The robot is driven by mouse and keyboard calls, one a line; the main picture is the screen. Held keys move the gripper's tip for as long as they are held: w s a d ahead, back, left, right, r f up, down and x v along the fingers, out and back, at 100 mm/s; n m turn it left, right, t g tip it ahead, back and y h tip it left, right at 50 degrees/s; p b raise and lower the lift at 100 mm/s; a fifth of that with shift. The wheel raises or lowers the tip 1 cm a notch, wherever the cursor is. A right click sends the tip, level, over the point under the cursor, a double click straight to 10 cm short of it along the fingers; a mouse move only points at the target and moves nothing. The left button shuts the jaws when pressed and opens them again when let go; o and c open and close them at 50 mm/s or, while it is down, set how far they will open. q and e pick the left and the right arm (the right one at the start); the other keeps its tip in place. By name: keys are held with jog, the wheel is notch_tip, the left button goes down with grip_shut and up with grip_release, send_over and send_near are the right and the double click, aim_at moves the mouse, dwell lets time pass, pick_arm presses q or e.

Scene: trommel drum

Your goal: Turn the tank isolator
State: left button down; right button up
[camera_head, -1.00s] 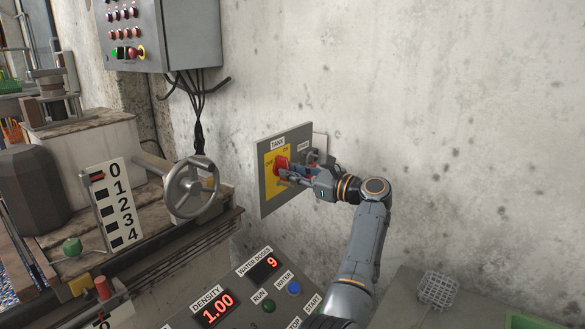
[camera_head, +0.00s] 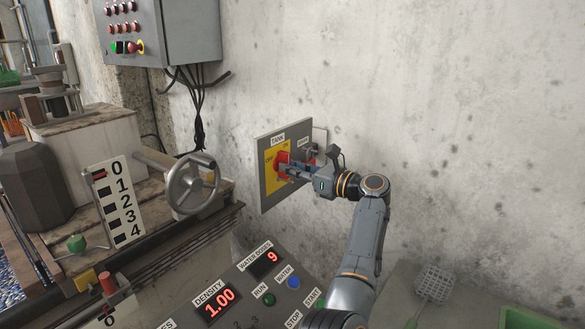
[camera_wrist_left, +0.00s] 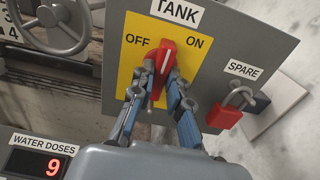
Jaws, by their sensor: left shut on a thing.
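The tank isolator is a red rotary handle (camera_head: 283,158) on a yellow plate (camera_head: 270,188), on a grey panel labelled TANK on the wall. The wrist view shows the red handle (camera_wrist_left: 167,54) standing roughly upright between the OFF and ON markings, its upper end toward the TANK label. My left gripper (camera_head: 288,169) is shut on the handle. In the wrist view its two blue-grey fingers (camera_wrist_left: 158,88) sit on either side of the handle's lower part. My right gripper is not in view.
A red padlock (camera_wrist_left: 225,115) hangs under the SPARE label, close right of the fingers. A handwheel (camera_head: 192,185) stands left of the panel. A control console (camera_head: 250,285) with a density display lies below. A grey box (camera_head: 165,35) with cables hangs above left. The wall at right is clear.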

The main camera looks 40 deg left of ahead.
pick_arm(q)
jog(key=c, duration=1.3)
grip_release()
jog(key=shift+d, duration=0.1)
jog(key=w+d, duration=0.1)
jog(key=d, duration=1)
jog(key=shift+w+d, duration=0.15)
jog(key=shift+d, duration=0.25)
